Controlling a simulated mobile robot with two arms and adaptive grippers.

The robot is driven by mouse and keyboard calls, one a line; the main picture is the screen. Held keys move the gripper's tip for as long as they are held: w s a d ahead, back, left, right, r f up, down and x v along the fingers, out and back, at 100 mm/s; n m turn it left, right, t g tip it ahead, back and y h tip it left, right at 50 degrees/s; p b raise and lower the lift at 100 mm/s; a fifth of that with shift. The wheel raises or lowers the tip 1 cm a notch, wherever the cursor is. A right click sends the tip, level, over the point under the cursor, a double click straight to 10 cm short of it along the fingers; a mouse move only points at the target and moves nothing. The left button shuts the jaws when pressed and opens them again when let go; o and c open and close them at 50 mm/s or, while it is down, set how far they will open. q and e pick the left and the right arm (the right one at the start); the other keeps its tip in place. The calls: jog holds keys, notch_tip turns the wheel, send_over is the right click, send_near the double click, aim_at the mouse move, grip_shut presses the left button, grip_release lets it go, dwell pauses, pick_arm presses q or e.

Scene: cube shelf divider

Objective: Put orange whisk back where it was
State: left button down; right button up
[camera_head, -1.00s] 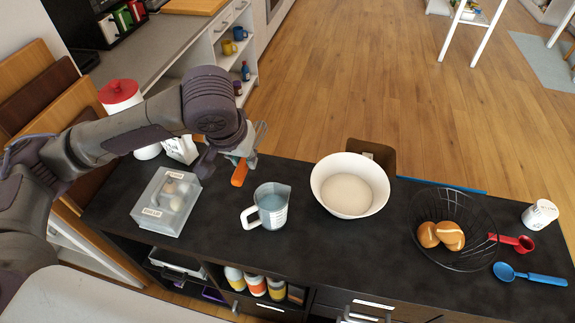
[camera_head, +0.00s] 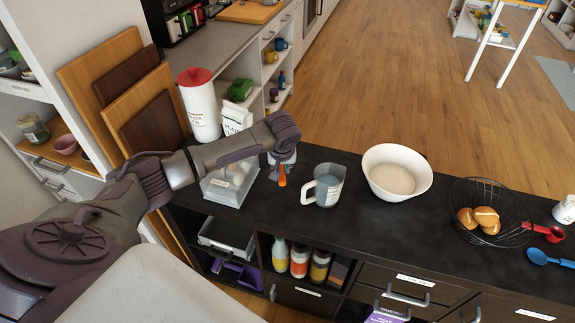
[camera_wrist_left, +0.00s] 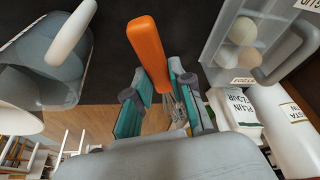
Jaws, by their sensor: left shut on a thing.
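The orange-handled whisk (camera_wrist_left: 147,50) is held in my left gripper (camera_wrist_left: 162,105), whose fingers are closed around it. In the left wrist view its orange handle points up and its wires show between and behind the fingers. In the head view only a bit of the orange handle (camera_head: 282,181) shows below my left gripper (camera_head: 279,170), above the dark counter. The gripper is between the clear egg container (camera_head: 226,188) and the measuring jug (camera_head: 325,186). My right gripper is not in view.
Cube shelves below hold several bottles (camera_head: 299,259), a grey tray (camera_head: 226,236) and a purple item (camera_head: 237,272). A flour bag (camera_head: 236,118) stands behind my arm.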

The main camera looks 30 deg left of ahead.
pick_arm(q)
jog(key=shift+w+f+b, duration=0.1)
jog(key=shift+f+b, duration=0.6)
jog(key=shift+f, duration=0.05)
jog(key=b, duration=0.5)
send_over(282, 192)
jog(key=s, duration=0.1)
jog(key=f, duration=0.4)
jog(key=shift+d+f, duration=0.15)
jog(key=shift+d, duration=0.15)
jog(key=shift+f, duration=0.25)
notch_tip(282, 192, down, 2)
jog(key=shift+f, duration=0.5)
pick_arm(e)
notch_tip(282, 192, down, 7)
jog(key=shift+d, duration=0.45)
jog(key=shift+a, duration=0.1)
pick_arm(q)
jog(key=shift+f, duration=0.2)
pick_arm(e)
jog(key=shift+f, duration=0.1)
